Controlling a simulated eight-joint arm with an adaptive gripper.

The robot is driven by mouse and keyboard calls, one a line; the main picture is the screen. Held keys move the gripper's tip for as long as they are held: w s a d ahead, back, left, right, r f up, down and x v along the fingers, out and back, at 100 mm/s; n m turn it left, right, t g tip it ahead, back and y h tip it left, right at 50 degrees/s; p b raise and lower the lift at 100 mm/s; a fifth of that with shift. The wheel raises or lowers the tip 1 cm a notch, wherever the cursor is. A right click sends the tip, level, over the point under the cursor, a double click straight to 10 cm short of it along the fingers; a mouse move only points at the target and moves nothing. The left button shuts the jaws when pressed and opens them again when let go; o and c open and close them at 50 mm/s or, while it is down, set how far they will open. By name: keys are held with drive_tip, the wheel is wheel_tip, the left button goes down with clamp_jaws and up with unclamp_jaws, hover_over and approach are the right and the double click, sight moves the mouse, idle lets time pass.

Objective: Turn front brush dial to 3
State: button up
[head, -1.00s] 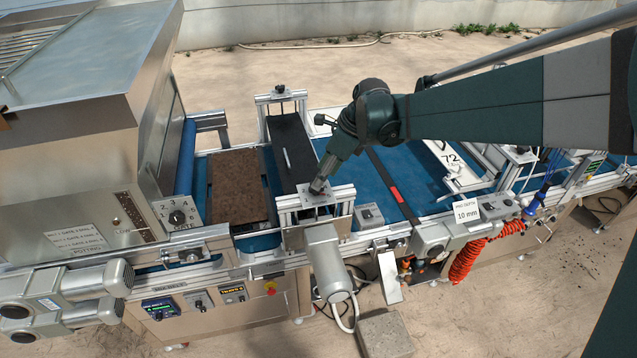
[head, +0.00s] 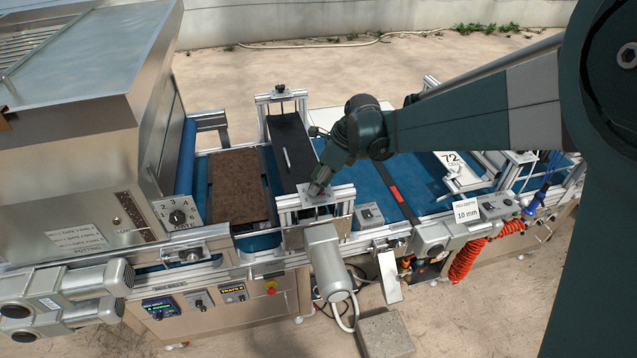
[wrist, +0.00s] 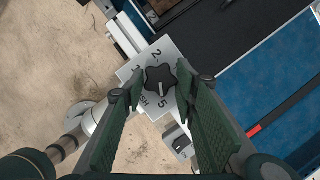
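The front brush dial (wrist: 161,80) is a black lobed knob on a pale square plate (wrist: 136,70). The plate shows the numbers 1, 2 and 5 and part of the brush lettering. A light pointer mark on the knob faces toward the 5. My gripper (wrist: 158,92) is open, with one green-padded finger on each side of the knob and gaps visible between them. In the head view my gripper (head: 316,188) is at the dial plate on top of the brush frame and hides the knob.
The brush motor (head: 325,258) hangs on the near side of the frame. A small grey control box (head: 369,215) sits to the right, and the brown-filled tray (head: 238,186) lies on the conveyor to the left. Another numbered dial (head: 178,216) is on the hopper.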

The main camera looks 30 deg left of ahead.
drive_tip(key=shift+c, duration=0.8)
drive_tip(key=shift+n, duration=0.5)
drive_tip(key=n+g+b, duration=0.1)
drive_tip(key=n, duration=0.1)
drive_tip(key=n+g+b, duration=0.1)
drive_tip(key=n, duration=0.1)
drive_tip(key=shift+w+a+f+h+b, duration=0.1)
drive_tip(key=shift+w+h+b, duration=0.1)
drive_tip(key=shift+h+b, duration=0.1)
drive_tip(key=n+h+b, duration=0.1)
drive_tip(key=n, duration=0.2)
drive_tip(key=n+g+h, duration=0.1)
drive_tip(key=n, duration=0.2)
drive_tip(key=shift+w+a+n+b, duration=0.15)
drive_tip(key=shift+a+n+b, duration=0.05)
drive_tip(key=shift+n+b, duration=0.2)
drive_tip(key=n+h, duration=0.1)
drive_tip(key=n, duration=0.1)
drive_tip(key=n+h, duration=0.1)
drive_tip(key=n, duration=0.2)
drive_tip(key=shift+a+g+b, duration=0.2)
drive_tip(key=shift+g+b, duration=0.2)
drive_tip(key=n+h, duration=0.1)
drive_tip(key=n, duration=0.2)
drive_tip(key=n+h, duration=0.1)
drive_tip(key=n, duration=0.3)
drive_tip(key=shift+a+t+b, duration=0.2)
drive_tip(key=shift+t+b, duration=0.15)
drive_tip(key=shift+t, duration=0.05)
drive_tip(key=shift+h, duration=0.3)
